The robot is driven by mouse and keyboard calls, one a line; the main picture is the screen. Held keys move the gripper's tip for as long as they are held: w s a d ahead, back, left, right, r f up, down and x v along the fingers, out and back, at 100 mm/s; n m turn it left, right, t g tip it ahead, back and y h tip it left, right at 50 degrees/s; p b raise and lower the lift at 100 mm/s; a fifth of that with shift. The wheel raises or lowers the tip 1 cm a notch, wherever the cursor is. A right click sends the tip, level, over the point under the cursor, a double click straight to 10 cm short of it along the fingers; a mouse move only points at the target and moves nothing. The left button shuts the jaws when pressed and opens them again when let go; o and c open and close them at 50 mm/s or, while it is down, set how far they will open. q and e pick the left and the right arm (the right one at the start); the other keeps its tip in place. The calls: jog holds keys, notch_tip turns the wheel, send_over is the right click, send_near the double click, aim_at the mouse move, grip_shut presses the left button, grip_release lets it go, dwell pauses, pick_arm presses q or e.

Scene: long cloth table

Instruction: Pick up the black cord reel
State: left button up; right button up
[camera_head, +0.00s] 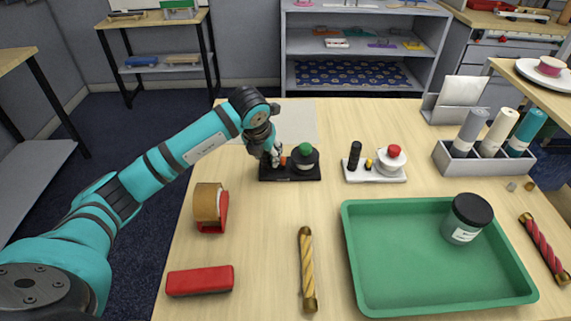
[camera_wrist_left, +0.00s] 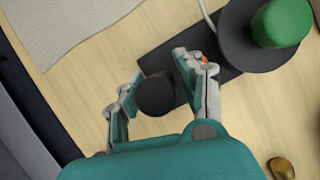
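The black cord reel (camera_head: 305,158) stands on the table's far left, with a flat black base, a round dark drum with a green knob and a small orange part. In the left wrist view its drum (camera_wrist_left: 238,50) is at upper right, and its dark upright post (camera_wrist_left: 156,94) stands at the base's near end. My left gripper (camera_head: 270,157) is low over the base's left end. In the left wrist view the left gripper (camera_wrist_left: 158,84) is open, one finger on each side of the post. Gaps show beside the post; contact cannot be told. My right gripper is not in view.
A white reel (camera_head: 375,172) with a red knob stands just right. A green tray (camera_head: 400,290) holds a dark-lidded jar (camera_head: 467,218). A tape roll (camera_head: 209,205), a red block (camera_head: 200,281) and a yellow twisted rod (camera_head: 306,268) lie nearer. A bottle rack (camera_head: 484,163) stands right.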

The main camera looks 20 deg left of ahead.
pick_arm(q)
jog(key=shift+r, duration=0.1)
grip_shut()
